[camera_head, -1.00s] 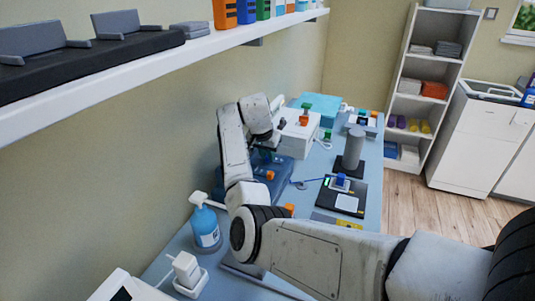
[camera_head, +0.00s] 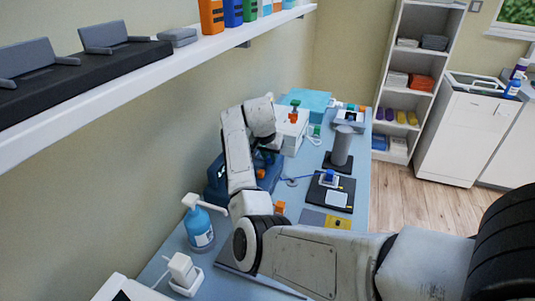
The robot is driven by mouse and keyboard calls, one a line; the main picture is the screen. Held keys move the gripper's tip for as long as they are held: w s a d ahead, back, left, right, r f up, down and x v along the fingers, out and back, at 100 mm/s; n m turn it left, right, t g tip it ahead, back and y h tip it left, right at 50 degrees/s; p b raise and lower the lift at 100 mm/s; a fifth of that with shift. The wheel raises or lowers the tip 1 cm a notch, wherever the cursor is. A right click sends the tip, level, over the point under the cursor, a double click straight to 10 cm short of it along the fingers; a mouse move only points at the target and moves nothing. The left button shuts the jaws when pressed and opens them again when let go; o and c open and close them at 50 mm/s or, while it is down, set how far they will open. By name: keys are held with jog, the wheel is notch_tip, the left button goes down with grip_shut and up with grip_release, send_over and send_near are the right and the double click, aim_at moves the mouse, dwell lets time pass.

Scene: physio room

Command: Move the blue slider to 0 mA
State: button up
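A dark blue device (camera_head: 215,182) stands on the blue table against the wall, largely hidden behind my arm. Orange parts show near its right side. I cannot make out a blue slider or an mA scale on it. My gripper (camera_head: 266,153) is at the far end of my arm, over the right part of the device. It is small, dark and partly hidden, so its fingers and any contact are unclear. A small blue block (camera_head: 329,176) sits on a black board (camera_head: 318,196) to the right, apart from my gripper.
A grey cylinder (camera_head: 342,148) stands behind the black board. A white box (camera_head: 290,137) and a teal box (camera_head: 308,102) are farther back. A blue pump bottle (camera_head: 200,228) and white holder (camera_head: 184,272) stand at the near left. The wall shelf (camera_head: 150,90) overhangs the left side.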

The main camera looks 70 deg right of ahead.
jog(key=o, duration=0.4)
jog(key=shift+s, duration=0.25)
jog(key=shift+w+r, duration=0.1)
jog(key=shift+r, duration=0.15)
jog(key=b+v, duration=0.1)
jog(key=v, duration=0.9)
jog(key=shift+r, duration=0.1)
